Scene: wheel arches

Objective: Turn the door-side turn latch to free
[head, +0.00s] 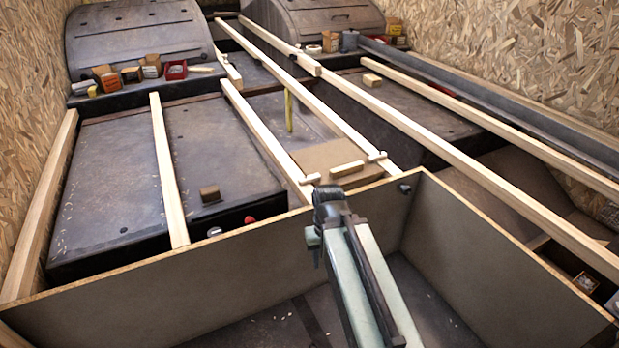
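Two small pale wooden pieces that look like turn latches sit at the near ends of two rails. One latch (310,179) is on the left rail, just beyond my gripper; the other latch (377,156) is on the right rail, farther off. I cannot tell from this view which is the door-side one. Both look turned across their rails, reaching toward the brown board (318,156) between them. My gripper (328,193) is dark and seen from behind, above the near panel's top edge. Its fingertips are hidden, so its opening and any contact do not show.
A tall grey panel (200,278) with a bare wood edge stands in front, and a side panel (475,245) runs right. Long rails (440,150) cross the space. A wooden block (347,169) lies on the board. Small boxes (107,78) line the left wheel arch (135,35).

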